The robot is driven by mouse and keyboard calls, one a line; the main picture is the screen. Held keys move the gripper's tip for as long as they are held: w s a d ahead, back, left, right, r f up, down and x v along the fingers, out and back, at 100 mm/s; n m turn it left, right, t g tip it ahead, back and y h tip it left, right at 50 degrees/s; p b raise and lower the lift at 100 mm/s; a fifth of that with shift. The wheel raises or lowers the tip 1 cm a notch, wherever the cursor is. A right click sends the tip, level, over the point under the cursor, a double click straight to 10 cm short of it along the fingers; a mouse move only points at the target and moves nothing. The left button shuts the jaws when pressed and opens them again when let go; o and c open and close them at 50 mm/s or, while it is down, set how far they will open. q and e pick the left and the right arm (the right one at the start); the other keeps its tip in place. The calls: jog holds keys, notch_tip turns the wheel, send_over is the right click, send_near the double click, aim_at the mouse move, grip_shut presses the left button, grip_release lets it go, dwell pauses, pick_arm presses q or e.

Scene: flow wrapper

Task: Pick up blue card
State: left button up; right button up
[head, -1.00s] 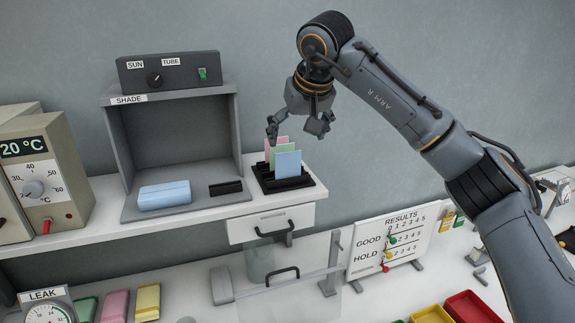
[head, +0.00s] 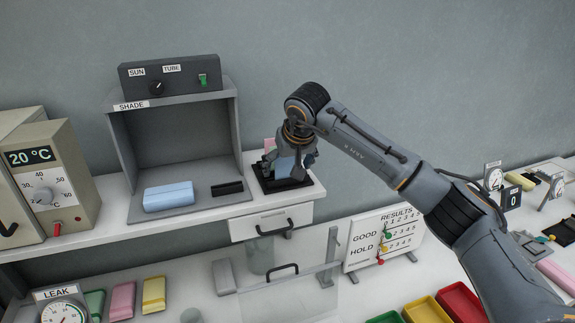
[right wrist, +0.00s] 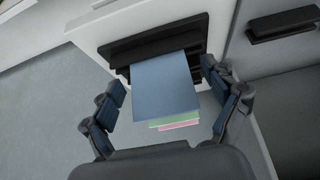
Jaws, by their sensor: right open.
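The blue card (right wrist: 165,85) stands in the slotted black rack (right wrist: 125,50), in front of a green card (right wrist: 172,121) and a pink card (right wrist: 178,127). In the head view the blue card (head: 285,166) is partly covered by my right gripper (head: 290,172), and the black rack (head: 281,183) shows around it. In the right wrist view my right gripper (right wrist: 165,105) is open, with one finger on each side of the cards and visible gaps between. My left gripper is not in view.
The rack sits on a white shelf right of the grey shade box (head: 180,140), which holds a blue pack (head: 168,196) and a black holder (head: 227,188). A drawer (head: 270,223) is below. The results board (head: 385,237) stands lower right.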

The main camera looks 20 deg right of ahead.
jog(key=c, duration=0.8)
jog(key=shift+c, duration=0.2)
jog(key=shift+r, duration=0.1)
